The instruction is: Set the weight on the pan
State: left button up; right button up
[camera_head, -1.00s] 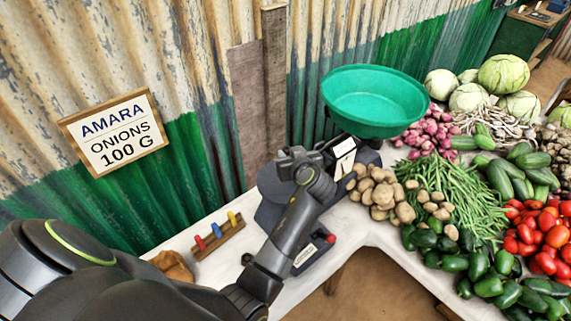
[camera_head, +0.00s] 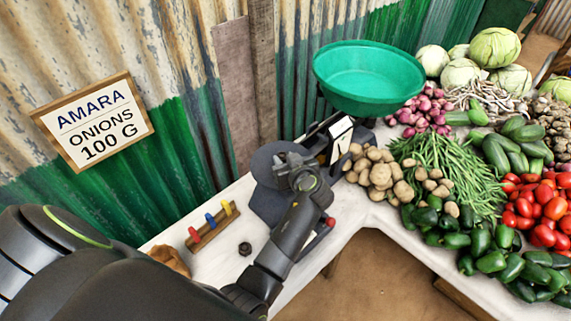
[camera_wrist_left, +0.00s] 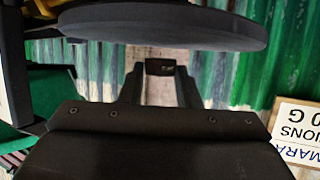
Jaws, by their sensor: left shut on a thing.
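The balance has a green pan (camera_head: 345,88) on its right and a flat dark round pan (camera_head: 264,160) on its left. My left gripper (camera_head: 288,162) is at the right part of the dark pan in the head view. It is shut on a small dark weight (camera_wrist_left: 160,67), which shows between the fingers in the left wrist view. The dark pan (camera_wrist_left: 165,24) fills the top of that upside-down view, apart from the weight. The head view does not show the held weight clearly. My right gripper is out of view.
A small dark weight (camera_head: 245,249) stands on the white table (camera_head: 215,262). A wooden block (camera_head: 213,228) with coloured pieces is left of it. A sign (camera_head: 93,120) reads "AMARA ONIONS 100 G". Potatoes (camera_head: 381,174) and other vegetables crowd the right.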

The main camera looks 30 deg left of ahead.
pick_arm(q)
jog(key=shift+d+f, duration=0.1)
jog(key=shift+f, duration=0.6)
jog(key=shift+w+a+f, duration=0.1)
jog(key=shift+w+a, duration=0.05)
jog(key=shift+a, duration=0.15)
jog(key=shift+d, duration=0.1)
jog(key=o, duration=0.8)
jog(key=shift+d, duration=0.1)
jog(key=shift+o, duration=1.1)
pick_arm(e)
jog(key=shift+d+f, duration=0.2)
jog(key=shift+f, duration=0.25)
